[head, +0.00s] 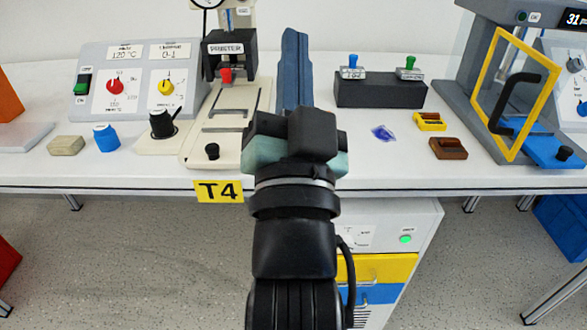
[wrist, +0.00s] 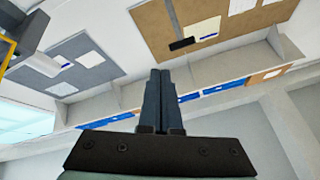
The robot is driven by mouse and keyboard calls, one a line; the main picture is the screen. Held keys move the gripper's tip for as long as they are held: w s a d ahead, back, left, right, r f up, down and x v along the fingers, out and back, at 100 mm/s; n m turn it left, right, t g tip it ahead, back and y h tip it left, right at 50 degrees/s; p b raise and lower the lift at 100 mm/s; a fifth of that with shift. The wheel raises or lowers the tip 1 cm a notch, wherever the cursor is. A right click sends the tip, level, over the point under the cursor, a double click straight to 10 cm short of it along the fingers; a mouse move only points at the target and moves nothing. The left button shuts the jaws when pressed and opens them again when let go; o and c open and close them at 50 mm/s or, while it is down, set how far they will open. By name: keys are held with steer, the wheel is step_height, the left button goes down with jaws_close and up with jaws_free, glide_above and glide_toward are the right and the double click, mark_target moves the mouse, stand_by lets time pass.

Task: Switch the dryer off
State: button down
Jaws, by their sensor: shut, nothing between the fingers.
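I cannot read a dryer label in either view. A grey control panel (head: 140,80) at the left back of the table carries a red rotary knob (head: 115,86), a yellow rotary knob (head: 166,87) and a green rocker switch (head: 82,86). A white cabinet (head: 412,225) under the table has a lit green lamp (head: 405,238) and small labels too blurred to read; my arm hides part of its front. My gripper (head: 291,34) is shut and empty, raised in front of the table and clear of the knobs. Its closed fingers (wrist: 160,76) also show in the wrist view.
A press (head: 229,60) stands left of my gripper. A stamp holder (head: 379,90), a yellow box (head: 430,121) and a brown block (head: 448,148) lie to the right. A yellow-framed door (head: 515,90) stands at far right. The wrist view shows wall boards (wrist: 65,65) and a shelf.

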step_height(320, 180, down, 14)
steer(key=w+f+m+g+p, duration=0.1)
steer(key=w+m+g+p, duration=0.2)
steer(key=m, duration=0.2)
steer(key=s+f+m+g+p, duration=0.2)
steer(key=s+f+m, duration=0.2)
steer(key=f, duration=0.7)
steer(key=s+f+m+g+p, duration=0.1)
steer(key=s+f+m+g, duration=0.2)
steer(key=s+f, duration=0.5)
step_height(320, 180, down, 4)
steer(key=shift+f+m+p, duration=0.25)
steer(key=shift+m+p, duration=0.15)
steer(key=shift+w+a, duration=0.1)
steer(key=shift+w, duration=0.1)
steer(key=w+f+b, duration=0.1)
steer(key=w+b, duration=0.1)
steer(key=w, duration=1.1)
steer(key=shift+w+b, duration=0.3)
steer(key=shift+b, duration=0.1)
